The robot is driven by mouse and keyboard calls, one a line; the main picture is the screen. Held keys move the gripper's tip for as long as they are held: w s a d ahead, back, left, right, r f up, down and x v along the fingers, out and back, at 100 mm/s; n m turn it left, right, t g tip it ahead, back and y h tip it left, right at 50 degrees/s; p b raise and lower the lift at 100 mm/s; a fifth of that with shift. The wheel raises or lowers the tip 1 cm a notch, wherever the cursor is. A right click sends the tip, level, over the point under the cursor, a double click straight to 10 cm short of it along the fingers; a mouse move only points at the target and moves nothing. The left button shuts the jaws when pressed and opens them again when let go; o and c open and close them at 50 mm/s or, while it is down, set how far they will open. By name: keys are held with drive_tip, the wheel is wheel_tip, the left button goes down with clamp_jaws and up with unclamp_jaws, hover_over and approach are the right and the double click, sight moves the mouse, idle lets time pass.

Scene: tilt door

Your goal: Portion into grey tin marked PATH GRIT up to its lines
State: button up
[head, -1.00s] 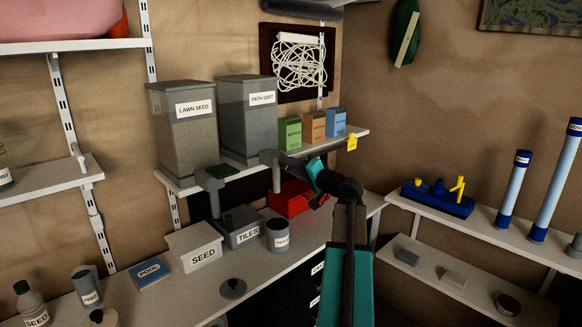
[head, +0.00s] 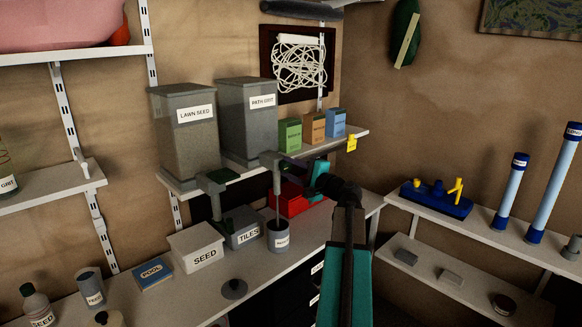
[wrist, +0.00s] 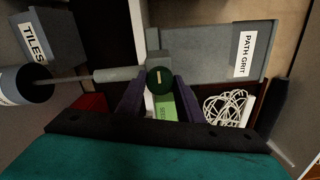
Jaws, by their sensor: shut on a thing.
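The grey PATH GRIT hopper (head: 247,125) stands on the wall shelf, with a grey spout (head: 275,165) at its lower front. My gripper (wrist: 158,98) is shut on a dark green knob (wrist: 160,80) beside that spout; in the head view the arm partly hides this. A thin grey stream (head: 277,205) runs from the spout down into the grey tin (head: 280,241). The tin stands upright on the bench under the spout, its label too small to read. It also shows in the wrist view (wrist: 38,75). Its fill level and lines cannot be made out.
The LAWN SEED hopper (head: 187,140) stands left of PATH GRIT. A TILES box (head: 242,235) and a SEED box (head: 197,252) stand left of the tin. A red bin (head: 290,199) is behind it. A dark lid-like disc (head: 234,289) lies in front.

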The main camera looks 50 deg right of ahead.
drive_tip(key=shift+f, duration=0.1)
idle(0.4)
drive_tip(key=o, duration=1.1)
drive_tip(key=shift+c, duration=0.2)
drive_tip(key=shift+s, duration=0.15)
drive_tip(key=s+a+b, duration=0.1)
drive_tip(key=s+b, duration=0.1)
drive_tip(key=s, duration=1.1)
drive_tip(key=shift+s, duration=0.3)
